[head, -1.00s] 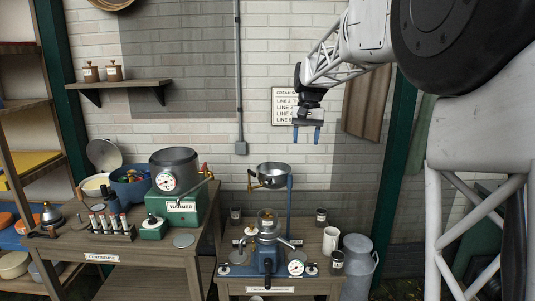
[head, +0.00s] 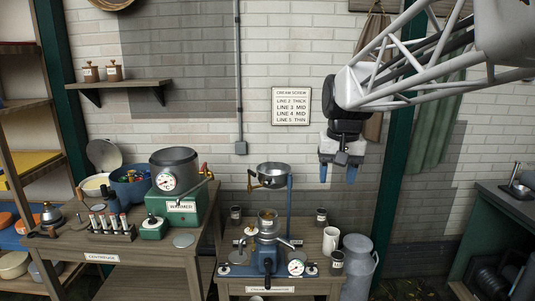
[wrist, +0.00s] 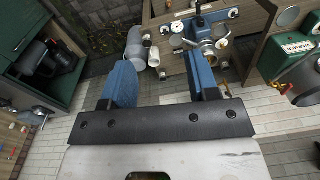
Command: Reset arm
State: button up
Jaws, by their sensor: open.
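My gripper (head: 338,172) hangs from my arm at the right of the head view, pointing down in front of the brick wall. Its two blue fingers are spread apart with nothing between them. It is above and to the right of the cream separator (head: 268,250) on the low wooden table. The wrist view shows both blue fingers (wrist: 163,85) apart and empty, with the separator (wrist: 205,40) on its table beyond them. The gripper touches nothing.
The left table holds a green warmer (head: 178,208) with a grey pot and a rack of tubes (head: 110,227). A milk can (head: 358,266) stands right of the separator table. A sink counter (head: 507,205) is at the far right. A sign (head: 291,106) hangs on the wall.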

jog(key=s+d+f+t, duration=0.1)
jog(key=s+f, duration=0.5)
jog(key=s, duration=0.7)
jog(key=s+d+f, duration=0.1)
jog(key=s+f, duration=0.6)
jog(key=s, duration=0.6)
jog(key=shift+s+d+f+n+t+h, duration=0.15)
jog(key=shift+s+d+n+t+h, duration=0.15)
jog(key=shift+n+t, duration=0.1)
